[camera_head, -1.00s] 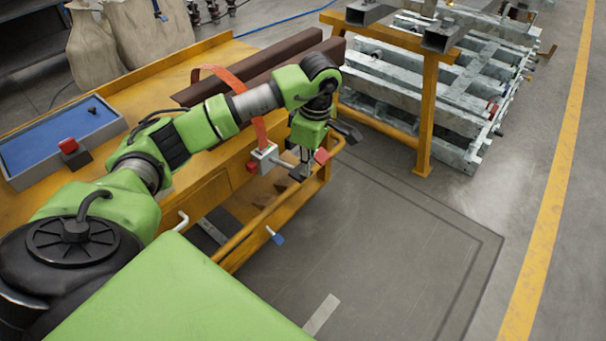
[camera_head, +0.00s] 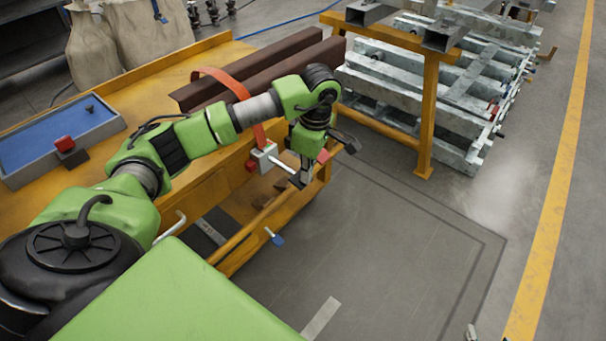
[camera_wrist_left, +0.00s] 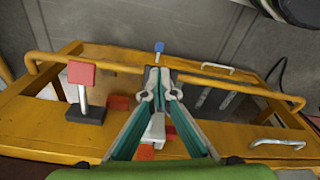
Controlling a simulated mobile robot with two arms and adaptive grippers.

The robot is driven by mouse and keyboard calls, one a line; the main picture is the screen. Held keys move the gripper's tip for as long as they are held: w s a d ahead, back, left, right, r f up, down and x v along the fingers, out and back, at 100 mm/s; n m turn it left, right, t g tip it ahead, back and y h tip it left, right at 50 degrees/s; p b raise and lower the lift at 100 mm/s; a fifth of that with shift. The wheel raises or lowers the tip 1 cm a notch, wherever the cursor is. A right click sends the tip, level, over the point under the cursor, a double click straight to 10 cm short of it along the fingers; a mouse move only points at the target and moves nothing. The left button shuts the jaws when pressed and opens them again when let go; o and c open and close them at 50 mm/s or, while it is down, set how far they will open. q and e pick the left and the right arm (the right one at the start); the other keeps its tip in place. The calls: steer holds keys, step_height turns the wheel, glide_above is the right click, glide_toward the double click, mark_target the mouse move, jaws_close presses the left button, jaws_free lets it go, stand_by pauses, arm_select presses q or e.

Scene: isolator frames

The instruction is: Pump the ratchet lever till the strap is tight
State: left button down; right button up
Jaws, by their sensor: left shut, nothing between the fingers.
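The orange-red strap (camera_head: 232,84) arches over the dark brown beams (camera_head: 265,66) and runs down to the grey ratchet body (camera_head: 263,157) at the cart's side. A pale rod (camera_head: 281,166), which looks like the lever, sticks out from the ratchet toward my left gripper (camera_head: 301,179). That gripper is shut and empty, pointing down beside the rod's outer end; contact cannot be told. In the left wrist view the closed fingers (camera_wrist_left: 160,85) cover part of a pale piece with red bits (camera_wrist_left: 155,130). The strap's tightness cannot be judged. My right gripper is not in view.
A red-topped post (camera_wrist_left: 80,75) stands left of the fingers in the wrist view. The yellow cart's rail carries a blue-ended handle (camera_head: 276,238). A blue tray (camera_head: 60,135) lies on the cart, and a yellow rack (camera_head: 428,110) stands behind. The floor at right is open.

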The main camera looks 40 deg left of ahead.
arm_select(q)
steer(key=shift+f, duration=0.3)
steer(key=d, duration=0.2)
steer(key=d+r+p, duration=0.1)
steer(key=shift+w, duration=0.3)
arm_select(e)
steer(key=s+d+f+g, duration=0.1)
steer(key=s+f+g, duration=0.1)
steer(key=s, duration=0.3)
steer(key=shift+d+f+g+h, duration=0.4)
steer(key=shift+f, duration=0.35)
arm_select(q)
steer(key=shift+r, duration=0.1)
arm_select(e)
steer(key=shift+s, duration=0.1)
arm_select(q)
step_height(320, 180, up, 12)
steer(key=d, duration=0.1)
steer(key=shift+w, duration=0.1)
